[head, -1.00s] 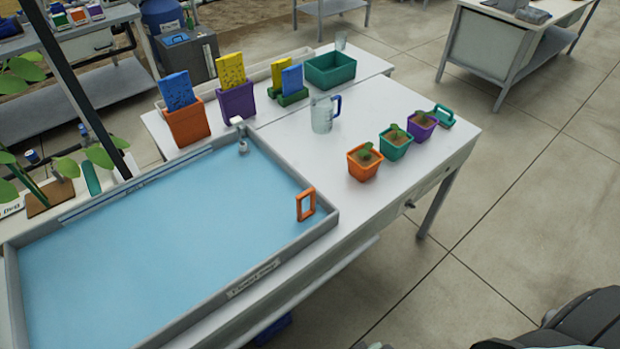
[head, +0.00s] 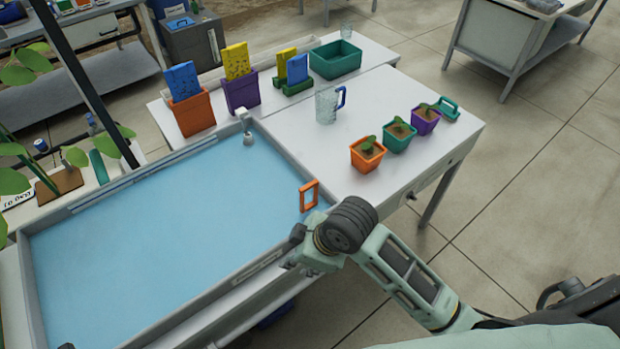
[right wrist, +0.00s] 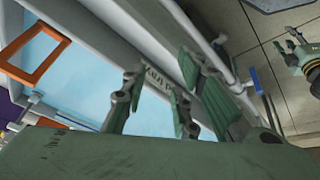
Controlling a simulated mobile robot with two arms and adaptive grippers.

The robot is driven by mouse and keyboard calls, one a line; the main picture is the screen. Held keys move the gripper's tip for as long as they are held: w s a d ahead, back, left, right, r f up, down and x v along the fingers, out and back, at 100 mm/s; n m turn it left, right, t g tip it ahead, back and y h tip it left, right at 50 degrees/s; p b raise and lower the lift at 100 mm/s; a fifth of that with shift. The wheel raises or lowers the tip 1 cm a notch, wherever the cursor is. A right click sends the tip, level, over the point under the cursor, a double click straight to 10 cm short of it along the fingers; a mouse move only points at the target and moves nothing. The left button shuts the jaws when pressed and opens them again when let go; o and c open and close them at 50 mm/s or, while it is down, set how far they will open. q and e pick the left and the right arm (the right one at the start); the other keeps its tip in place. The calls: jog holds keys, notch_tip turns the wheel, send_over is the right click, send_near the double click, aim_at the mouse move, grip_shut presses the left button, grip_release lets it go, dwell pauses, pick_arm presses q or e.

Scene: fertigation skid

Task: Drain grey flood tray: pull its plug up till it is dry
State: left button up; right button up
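The grey flood tray (head: 200,309) holds a sheet of blue water that covers its floor. An orange loop handle (head: 303,199) stands upright at the tray's right end, near the front right corner; any plug under it cannot be made out. The same orange handle (right wrist: 53,63) shows at the upper left in the right wrist view. My right gripper (head: 291,262) is at the tray's front wall, to the left of and nearer than the handle, apart from it. In the right wrist view its fingers (right wrist: 155,85) are spread and empty.
A grey-white fitting (head: 247,138) stands at the tray's back corner. On the white table right of the tray are a clear jug (head: 326,106) and orange, teal and purple plant pots (head: 368,155).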

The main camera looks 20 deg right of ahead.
jog(key=w+r+n, duration=0.4)
jog(key=w+n, duration=0.2)
jog(key=w, duration=0.1)
jog(key=n+g+h, duration=0.1)
jog(key=n+h, duration=0.2)
jog(key=n, duration=0.1)
send_near(310, 186)
jog(key=shift+w+p+x, duration=0.2)
jog(key=shift+p+x, duration=0.65)
jog(key=shift+x, duration=3.1)
grip_shut()
jog(key=shift+r, duration=0.1)
